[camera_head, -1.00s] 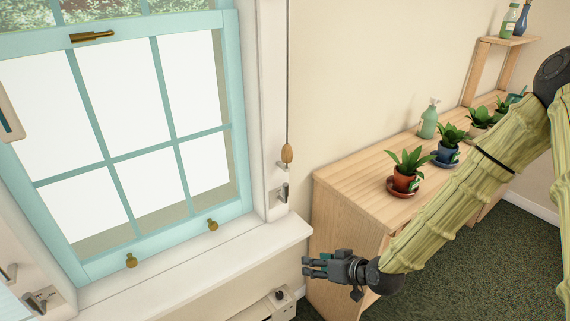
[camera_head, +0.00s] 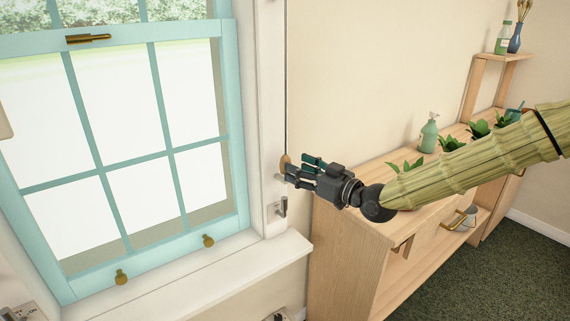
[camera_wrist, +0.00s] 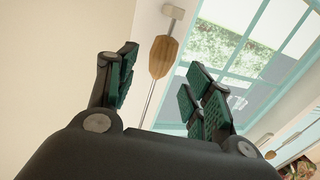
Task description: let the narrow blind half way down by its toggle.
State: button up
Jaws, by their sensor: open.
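The wooden toggle (camera_head: 285,161) hangs at the end of a thin cord (camera_head: 286,90) beside the window's right frame. In the wrist view the toggle (camera_wrist: 163,57) appears in the gap between my two fingers, seemingly near or beyond their tips; I cannot tell the exact depth. My gripper (camera_head: 301,170) is open, just right of the toggle in the head view. It also shows in the wrist view (camera_wrist: 160,85) with green finger pads, and nothing is gripped. The narrow blind itself cannot be made out; the window's top is cut off.
The turquoise window (camera_head: 232,140) and white sill (camera_head: 210,275) are at left. A wooden cabinet (camera_head: 345,235) with plants and a green bottle (camera_head: 428,132) stands under my arm.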

jog(key=shift+x, duration=2.85)
grip_shut()
